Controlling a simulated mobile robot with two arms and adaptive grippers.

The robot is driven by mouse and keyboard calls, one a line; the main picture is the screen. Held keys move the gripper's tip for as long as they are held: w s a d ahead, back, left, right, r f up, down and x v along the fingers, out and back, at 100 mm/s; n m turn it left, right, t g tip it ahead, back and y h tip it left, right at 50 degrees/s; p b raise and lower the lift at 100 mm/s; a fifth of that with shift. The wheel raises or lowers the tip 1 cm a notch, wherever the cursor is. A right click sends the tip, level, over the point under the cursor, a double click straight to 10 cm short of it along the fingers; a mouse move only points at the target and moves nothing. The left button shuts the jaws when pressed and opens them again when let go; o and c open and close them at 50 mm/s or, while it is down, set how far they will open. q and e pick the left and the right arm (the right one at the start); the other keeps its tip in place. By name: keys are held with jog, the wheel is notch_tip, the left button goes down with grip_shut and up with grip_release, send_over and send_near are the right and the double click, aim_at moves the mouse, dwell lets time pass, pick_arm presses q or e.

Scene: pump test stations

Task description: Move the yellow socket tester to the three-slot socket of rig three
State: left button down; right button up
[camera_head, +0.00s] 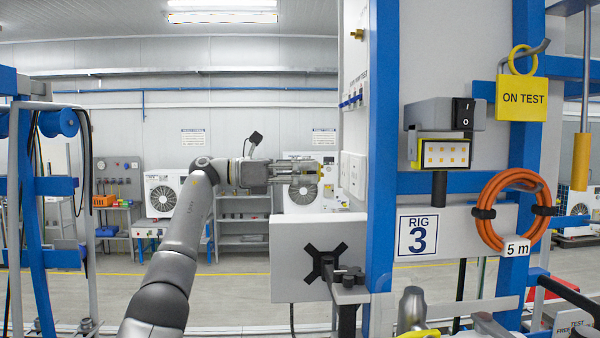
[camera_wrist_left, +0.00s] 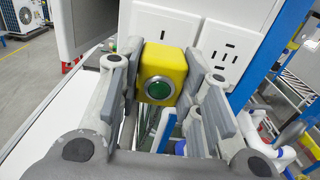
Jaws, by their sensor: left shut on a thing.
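My left gripper (camera_head: 318,170) is shut on the yellow socket tester (camera_wrist_left: 165,72), a yellow block with a round green button facing the wrist camera. In the head view only small yellow bits of it show at the fingertips. Two white socket plates are on the side of rig three in the left wrist view. The left plate (camera_wrist_left: 160,24) shows one slot; its lower part is hidden by the tester. The right plate (camera_wrist_left: 229,52) shows several slots. The tester is in front of the left plate; I cannot tell whether they touch. My right gripper is not in view.
The blue post (camera_head: 383,150) of rig three stands right of the plates, with the RIG 3 sign (camera_head: 417,235) beside it. A grey panel with a black cross mount (camera_head: 326,261) is below my left gripper. An orange hose coil (camera_head: 513,212) hangs at right.

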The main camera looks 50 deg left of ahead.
pick_arm(q)
jog(key=shift+x, duration=2.4)
jog(key=shift+w+d+r, duration=0.1)
jog(key=shift+w+d, duration=0.15)
jog(key=shift+w, duration=0.05)
dwell(0.6)
jog(key=c, duration=0.9)
grip_release()
jog(key=shift+c, duration=0.2)
jog(key=v, duration=1.2)
jog(key=shift+d, duration=0.1)
